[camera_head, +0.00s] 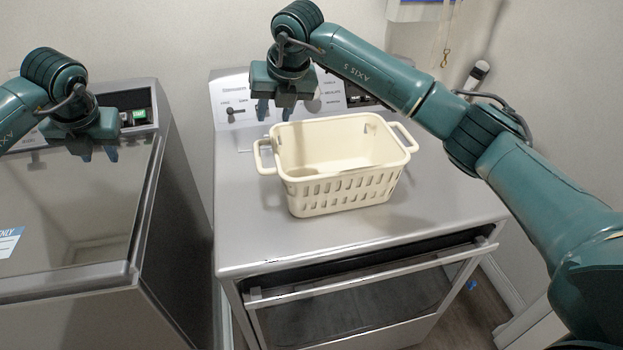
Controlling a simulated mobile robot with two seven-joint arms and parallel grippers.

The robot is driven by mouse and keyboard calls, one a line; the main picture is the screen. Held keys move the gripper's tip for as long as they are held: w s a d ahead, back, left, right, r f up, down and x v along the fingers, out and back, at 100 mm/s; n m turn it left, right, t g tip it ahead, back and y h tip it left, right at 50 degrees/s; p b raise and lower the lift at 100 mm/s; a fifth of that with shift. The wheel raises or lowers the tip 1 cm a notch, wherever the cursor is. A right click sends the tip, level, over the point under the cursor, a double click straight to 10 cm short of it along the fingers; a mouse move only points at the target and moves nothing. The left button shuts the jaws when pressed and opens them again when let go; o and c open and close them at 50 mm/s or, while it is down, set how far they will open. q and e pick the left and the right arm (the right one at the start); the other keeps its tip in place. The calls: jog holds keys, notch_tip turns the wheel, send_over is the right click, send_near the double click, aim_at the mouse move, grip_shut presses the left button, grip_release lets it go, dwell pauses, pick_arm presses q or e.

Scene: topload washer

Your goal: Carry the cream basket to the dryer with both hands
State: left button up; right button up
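The cream basket (345,195) stands upright on the grey top of the dryer (245,225). Its two loop handles stick out at its left and right ends, and it looks empty. My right gripper (275,112) points down, open and empty, behind and above the basket's back left corner, in front of the control panel. It appears apart from the basket. My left gripper (98,156) points down, open and empty, over the washer (75,215) at the left, well away from the basket.
The dryer's control panel (235,110) rises behind the basket. The dryer's front door (370,290) has a handle bar and seems slightly ajar. A narrow gap separates washer and dryer. My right arm crosses above the dryer's right side. Dryer top is clear around the basket.

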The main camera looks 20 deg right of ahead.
jog(key=v, duration=0.8)
jog(key=shift+d, duration=0.1)
